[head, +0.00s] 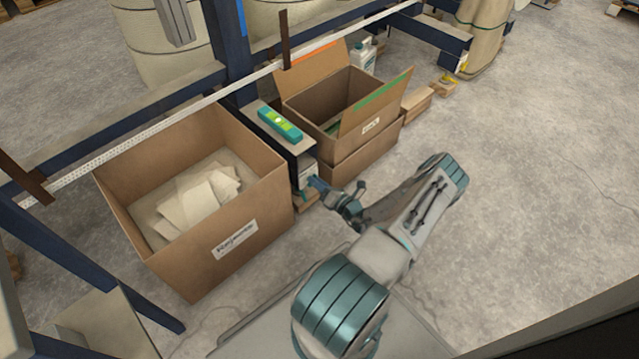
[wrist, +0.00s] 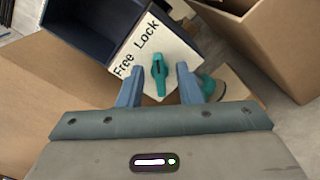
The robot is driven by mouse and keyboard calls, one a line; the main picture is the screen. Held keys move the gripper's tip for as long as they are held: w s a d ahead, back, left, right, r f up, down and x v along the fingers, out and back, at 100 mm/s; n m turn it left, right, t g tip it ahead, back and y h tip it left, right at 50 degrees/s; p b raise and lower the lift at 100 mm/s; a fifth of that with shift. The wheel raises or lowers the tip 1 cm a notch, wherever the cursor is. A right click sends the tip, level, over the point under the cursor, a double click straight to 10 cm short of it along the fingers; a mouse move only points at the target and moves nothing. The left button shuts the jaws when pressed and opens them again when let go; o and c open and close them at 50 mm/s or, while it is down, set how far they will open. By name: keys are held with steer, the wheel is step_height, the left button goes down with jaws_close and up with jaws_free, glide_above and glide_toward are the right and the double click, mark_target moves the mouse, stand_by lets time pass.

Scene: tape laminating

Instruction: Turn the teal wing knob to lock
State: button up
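The teal wing knob (wrist: 159,76) sits on a pale panel (wrist: 176,52) marked "Free" and "Lock" in the wrist view. Its wing points roughly up and down in that picture, below the gap between the two words. My gripper (wrist: 158,80) is open, with one blue finger on each side of the knob and a visible gap to each. In the head view my gripper (head: 316,186) is at the front of the narrow box unit (head: 272,128) between the cartons; the knob is hard to make out there.
An open carton with papers (head: 245,172) stands left of the unit, and another open carton (head: 362,150) stands right. A teal-green level-like object (head: 280,124) lies on top of the unit. Another teal round part (wrist: 212,88) shows beyond the right finger. The floor at right is clear.

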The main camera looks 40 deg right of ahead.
steer(key=s+d+p, duration=0.1)
steer(key=s+p, duration=0.3)
steer(key=s, duration=0.9)
steer(key=shift+s, duration=0.4)
